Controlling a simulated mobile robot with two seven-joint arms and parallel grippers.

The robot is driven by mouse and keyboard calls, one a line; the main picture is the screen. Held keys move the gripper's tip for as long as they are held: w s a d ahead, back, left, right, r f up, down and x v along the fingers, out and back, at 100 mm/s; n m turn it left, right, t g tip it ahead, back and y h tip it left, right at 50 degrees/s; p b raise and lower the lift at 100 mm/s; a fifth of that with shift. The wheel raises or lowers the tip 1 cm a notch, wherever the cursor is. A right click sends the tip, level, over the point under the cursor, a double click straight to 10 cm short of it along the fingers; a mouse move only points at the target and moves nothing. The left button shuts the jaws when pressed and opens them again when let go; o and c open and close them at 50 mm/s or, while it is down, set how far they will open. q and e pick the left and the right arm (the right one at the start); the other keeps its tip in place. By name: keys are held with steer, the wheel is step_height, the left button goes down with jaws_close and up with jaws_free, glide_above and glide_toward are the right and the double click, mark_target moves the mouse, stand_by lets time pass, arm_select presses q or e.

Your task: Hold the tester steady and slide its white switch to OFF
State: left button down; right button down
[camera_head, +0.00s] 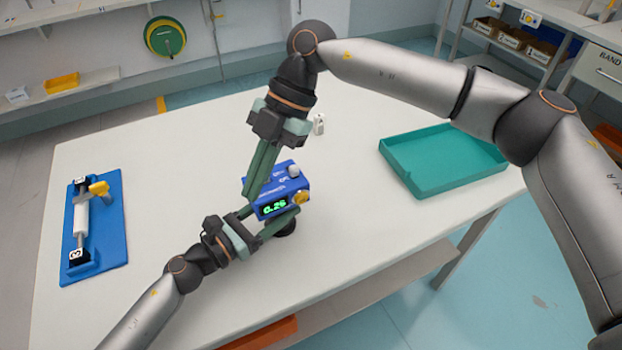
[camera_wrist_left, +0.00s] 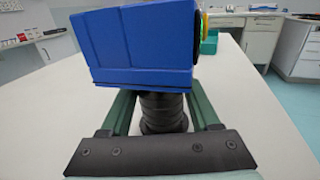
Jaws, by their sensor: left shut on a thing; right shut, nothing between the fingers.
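The tester (camera_head: 272,207) is a blue box on a black ribbed post, with a lit green display on its front, a yellow knob at its right and a pale round part on its top right. I cannot make out the white switch or its setting for sure. My left gripper (camera_head: 273,226) is shut on the black post below the box; the left wrist view shows the post (camera_wrist_left: 162,112) between the fingers, under the blue body (camera_wrist_left: 135,45). My right gripper (camera_head: 250,192) is shut and empty, pointing down, its fingertips at the tester's left top edge; I cannot tell whether they touch.
A teal tray (camera_head: 440,165) lies at the table's right. A blue fixture (camera_head: 108,230) with a white roller lies at the left. A small white item (camera_head: 319,124) stands behind the tester. The white table (camera_head: 170,160) is clear between them.

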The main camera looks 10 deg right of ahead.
steer(key=s+d+f+n+t+y, duration=0.1)
steer(key=d+t+y, duration=0.4)
steer(key=d, duration=0.5)
steer(key=s+d+f+n+t+y, duration=0.1)
steer(key=s+d+f+t+y, duration=0.2)
steer(key=d, duration=0.7)
steer(key=f+t+y, duration=0.1)
steer(key=t+y, duration=0.1)
steer(key=t, duration=0.1)
steer(key=shift+s+n+y, duration=0.15)
steer(key=shift+n+y, duration=0.25)
steer(key=shift+a, duration=0.1)
